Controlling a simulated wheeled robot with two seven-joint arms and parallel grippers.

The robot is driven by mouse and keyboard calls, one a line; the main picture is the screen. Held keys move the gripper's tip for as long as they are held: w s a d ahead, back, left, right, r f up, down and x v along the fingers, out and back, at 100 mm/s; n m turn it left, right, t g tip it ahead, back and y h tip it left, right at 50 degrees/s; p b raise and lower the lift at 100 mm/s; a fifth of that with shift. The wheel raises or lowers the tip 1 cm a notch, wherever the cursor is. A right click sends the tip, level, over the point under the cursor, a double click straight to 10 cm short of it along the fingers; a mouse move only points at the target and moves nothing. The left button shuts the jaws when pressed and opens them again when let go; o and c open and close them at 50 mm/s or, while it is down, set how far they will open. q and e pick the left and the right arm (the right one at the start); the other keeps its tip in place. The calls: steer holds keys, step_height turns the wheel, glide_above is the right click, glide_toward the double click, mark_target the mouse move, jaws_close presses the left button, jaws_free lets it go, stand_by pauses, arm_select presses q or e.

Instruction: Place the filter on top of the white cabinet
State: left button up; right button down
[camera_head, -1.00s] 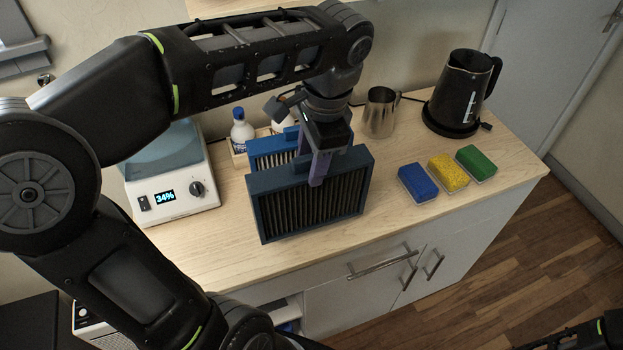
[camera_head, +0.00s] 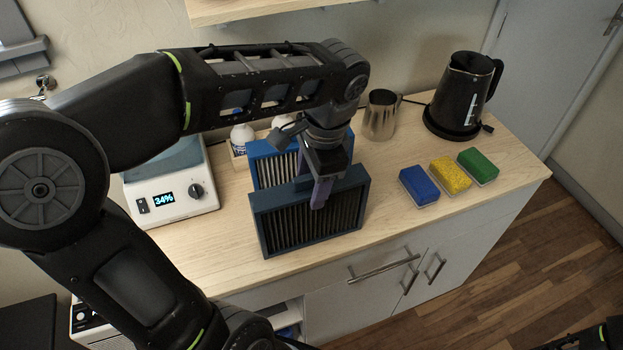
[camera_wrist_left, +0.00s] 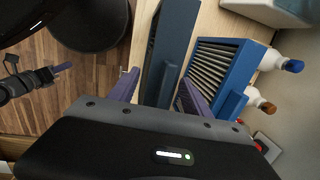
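The filter (camera_head: 312,212) is a dark blue frame with dark pleats. It stands upright over the front part of the white cabinet's wooden top (camera_head: 210,250). My left gripper (camera_head: 314,195) points down over its top edge, one finger on each side. The wrist view shows the filter (camera_wrist_left: 170,45) between the purple fingers, which look closed on it. I cannot tell whether its bottom edge touches the top. My right gripper (camera_wrist_left: 62,68) shows small and far off in the wrist view; its opening cannot be made out.
A brighter blue filter with pale pleats (camera_head: 272,166) stands close behind. A scale-like device (camera_head: 172,205) is at left, a steel pitcher (camera_head: 381,118) and black kettle (camera_head: 463,95) behind right. Blue (camera_head: 418,186), yellow (camera_head: 450,174) and green (camera_head: 478,165) sponges lie right. Wood between filter and sponges is clear.

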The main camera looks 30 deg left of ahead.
arm_select(q)
steer(key=shift+o, duration=0.8)
steer(key=shift+r, duration=0.35)
steer(key=shift+d+r, duration=0.2)
steer(key=shift+r, duration=0.8)
step_height(320, 180, up, 10)
steer(key=d+p, duration=0.1)
steer(key=p, duration=0.6)
steer(key=shift+d+f, duration=0.2)
steer(key=shift+f, duration=0.05)
